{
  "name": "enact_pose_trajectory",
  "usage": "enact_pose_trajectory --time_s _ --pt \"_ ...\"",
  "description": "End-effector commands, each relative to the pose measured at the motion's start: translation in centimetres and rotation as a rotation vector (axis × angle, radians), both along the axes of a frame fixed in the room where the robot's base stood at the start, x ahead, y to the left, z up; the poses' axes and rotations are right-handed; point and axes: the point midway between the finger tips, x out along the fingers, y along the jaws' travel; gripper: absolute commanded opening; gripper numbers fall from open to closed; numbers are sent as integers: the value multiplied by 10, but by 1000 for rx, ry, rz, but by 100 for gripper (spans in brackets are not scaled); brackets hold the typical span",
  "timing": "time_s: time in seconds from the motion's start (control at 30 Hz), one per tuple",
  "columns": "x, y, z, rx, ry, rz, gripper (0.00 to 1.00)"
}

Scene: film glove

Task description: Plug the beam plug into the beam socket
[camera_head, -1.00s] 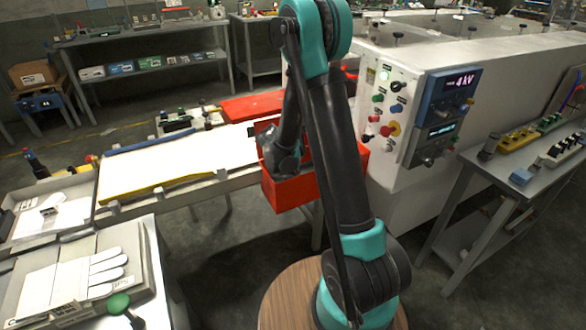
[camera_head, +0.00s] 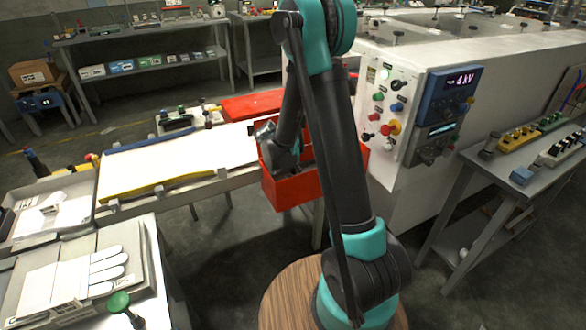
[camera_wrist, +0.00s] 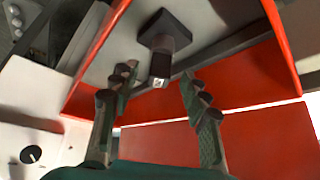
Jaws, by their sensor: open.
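In the wrist view a dark block with a square flange and a pale metal tip (camera_wrist: 166,38), which looks like the beam plug, stands out from a grey surface framed by red walls. My gripper (camera_wrist: 158,80) is open, with its two ribbed fingers on either side of the block's tip; I see no contact. In the head view my gripper (camera_head: 277,150) is at the left part of the open red box (camera_head: 322,184), and its fingers are hidden. I cannot make out the beam socket for certain.
A white machine with a button panel (camera_head: 388,118) stands right of the red box. A white conveyor (camera_head: 180,155) with a yellow rail (camera_head: 160,187) lies to the left. A tray with a white glove (camera_head: 75,275) is at the front left.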

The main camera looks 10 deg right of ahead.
Motion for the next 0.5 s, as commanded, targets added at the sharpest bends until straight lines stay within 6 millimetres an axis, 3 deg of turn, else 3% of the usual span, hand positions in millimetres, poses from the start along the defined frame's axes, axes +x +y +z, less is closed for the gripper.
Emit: enact_pose_trajectory --time_s 0.5 --pt "-34 30 70 0 1 1 46"
